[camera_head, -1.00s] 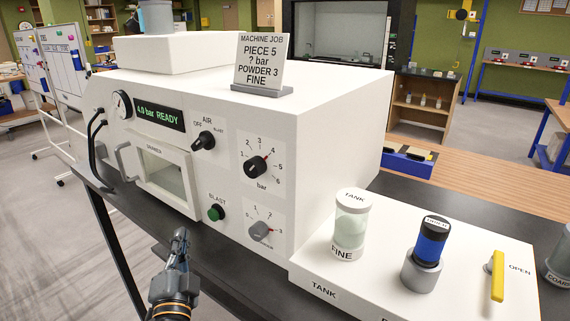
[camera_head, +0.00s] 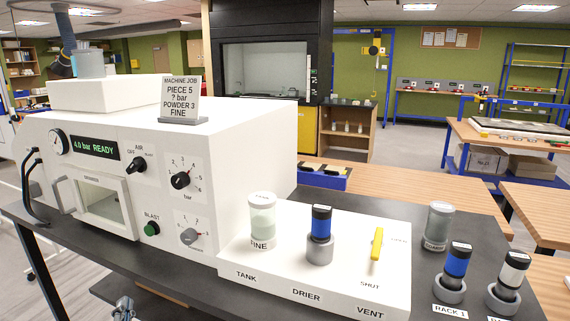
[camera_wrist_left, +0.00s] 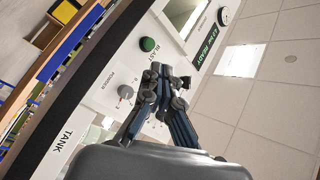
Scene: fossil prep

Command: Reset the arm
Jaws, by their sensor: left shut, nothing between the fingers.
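My left gripper (camera_head: 124,308) is at the bottom edge of the head view, in front of and below the white machine (camera_head: 255,150); only its tip shows. In the left wrist view its fingers (camera_wrist_left: 160,80) are closed together with nothing between them. They point toward the machine's front panel, which has the green BLAST button (camera_wrist_left: 148,44) and the grey powder knob (camera_wrist_left: 126,92). I cannot see any contact with the panel. The machine's display (camera_head: 95,148) reads 4.0 bar READY. My right gripper is not in view.
The FINE tank (camera_head: 262,222), the drier (camera_head: 320,235) and the yellow vent handle (camera_head: 377,244) stand on a white block right of the machine. Rack cylinders (camera_head: 456,262) stand further right. A job card (camera_head: 180,98) is on top of the machine. Floor at left is clear.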

